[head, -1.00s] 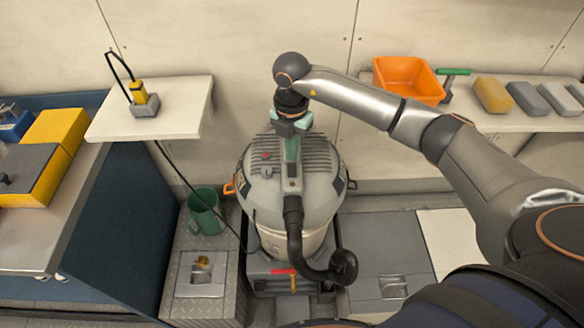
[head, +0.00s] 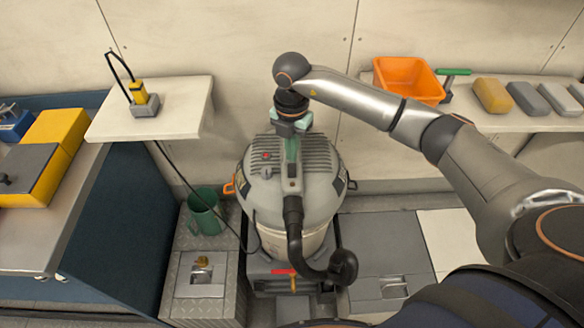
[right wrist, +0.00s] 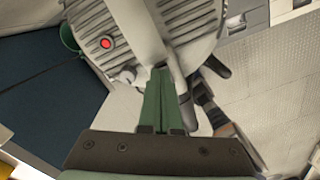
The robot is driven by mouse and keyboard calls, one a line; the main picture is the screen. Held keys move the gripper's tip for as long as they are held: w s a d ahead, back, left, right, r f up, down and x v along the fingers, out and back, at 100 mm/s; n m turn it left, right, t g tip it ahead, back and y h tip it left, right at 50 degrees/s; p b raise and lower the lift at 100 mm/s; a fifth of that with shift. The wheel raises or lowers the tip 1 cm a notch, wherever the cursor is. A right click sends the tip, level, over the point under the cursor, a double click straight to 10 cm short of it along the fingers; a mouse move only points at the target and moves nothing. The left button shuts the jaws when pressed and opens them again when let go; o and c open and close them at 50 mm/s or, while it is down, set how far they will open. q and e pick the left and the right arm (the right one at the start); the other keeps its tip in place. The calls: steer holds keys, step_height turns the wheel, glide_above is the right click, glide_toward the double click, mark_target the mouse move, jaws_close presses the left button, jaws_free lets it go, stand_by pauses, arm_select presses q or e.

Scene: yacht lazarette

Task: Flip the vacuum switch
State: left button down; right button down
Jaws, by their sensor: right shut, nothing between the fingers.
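The vacuum (head: 322,180) is a grey and cream canister with a ribbed lid, standing upright on a dark base. A small round red switch (head: 266,156) is on the left part of its lid; it also shows in the right wrist view (right wrist: 106,43), left of the fingers. Whether it is on or off cannot be told. My right gripper (head: 291,160) points down over the lid, its green fingers shut and empty. The fingertips (right wrist: 160,72) are at the lid's central handle, right of the switch; contact cannot be told. My left gripper is not in view.
A black hose (head: 295,240) curls down the vacuum's front. A green mug (head: 204,212) stands left of it. A white shelf (head: 185,120) at left bears a yellow device with a cable. The right shelf holds an orange bin (head: 408,78) and several blocks.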

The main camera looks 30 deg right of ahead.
mark_target(292, 164)
steer(key=shift+f+b, duration=0.4)
steer(key=shift+f, duration=0.25)
stand_by(0.7)
step_height(292, 164, up, 7)
steer(key=p, duration=0.5)
stand_by(0.3)
stand_by(0.4)
